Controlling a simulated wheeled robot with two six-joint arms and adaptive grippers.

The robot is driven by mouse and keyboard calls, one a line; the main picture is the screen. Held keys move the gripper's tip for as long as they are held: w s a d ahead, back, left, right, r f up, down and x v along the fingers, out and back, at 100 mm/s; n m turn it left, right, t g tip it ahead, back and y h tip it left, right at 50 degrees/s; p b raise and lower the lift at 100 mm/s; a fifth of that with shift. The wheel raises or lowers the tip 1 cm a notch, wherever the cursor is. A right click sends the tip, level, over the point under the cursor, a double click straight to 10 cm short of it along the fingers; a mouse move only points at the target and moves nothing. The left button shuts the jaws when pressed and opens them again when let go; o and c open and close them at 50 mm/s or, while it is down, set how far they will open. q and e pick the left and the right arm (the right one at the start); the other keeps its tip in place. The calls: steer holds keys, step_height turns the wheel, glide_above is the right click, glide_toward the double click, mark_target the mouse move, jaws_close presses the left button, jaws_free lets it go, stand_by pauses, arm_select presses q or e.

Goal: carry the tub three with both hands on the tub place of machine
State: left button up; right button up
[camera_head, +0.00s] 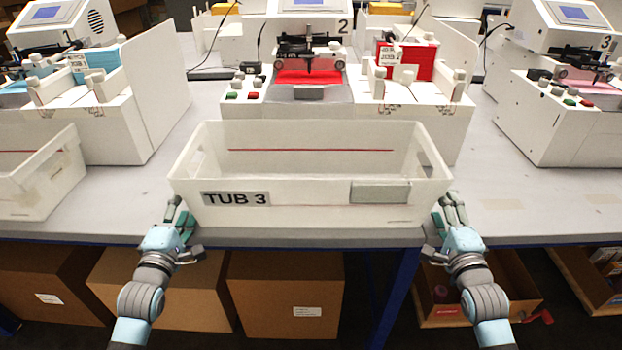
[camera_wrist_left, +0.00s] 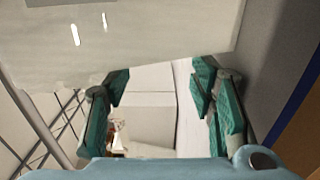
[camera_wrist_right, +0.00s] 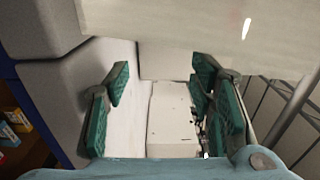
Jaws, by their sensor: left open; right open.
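Tub 3 (camera_head: 310,213) is a white, empty, open-topped tub with a "TUB 3" label, standing upright near the front edge of the table before machine 2 (camera_head: 310,95). My left gripper (camera_head: 178,215) is open beside the tub's left end, and my right gripper (camera_head: 450,212) is open beside its right end. In the left wrist view the tub's pale wall (camera_wrist_left: 130,40) crosses the top, and the green-padded fingers are apart with nothing between them. The right wrist view likewise shows the tub wall (camera_wrist_right: 190,25) above open, empty fingers. Contact with the tub cannot be told.
Another white tub (camera_head: 40,185) stands at the left, before the left machine (camera_head: 85,90). Machine 3 (camera_head: 570,100) is at the right. The table (camera_head: 540,205) is bare on the right of tub 3. Cardboard boxes (camera_head: 285,290) sit beneath it.

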mark_target(178, 195)
arm_select(q)
steer(key=shift+d, duration=0.1)
arm_select(e)
steer(key=shift+a, duration=0.1)
arm_select(q)
steer(key=shift+d, duration=0.25)
arm_select(e)
steer(key=shift+a, duration=0.3)
arm_select(q)
steer(key=shift+r, duration=0.1)
arm_select(e)
steer(key=shift+r, duration=0.1)
arm_select(q)
step_height(178, 195, up, 5)
steer(key=p, duration=0.5)
steer(key=shift+d+r, duration=0.1)
steer(key=shift+r, duration=0.1)
steer(key=shift+f, duration=0.15)
arm_select(e)
step_height(178, 195, up, 5)
steer(key=shift+f, duration=0.1)
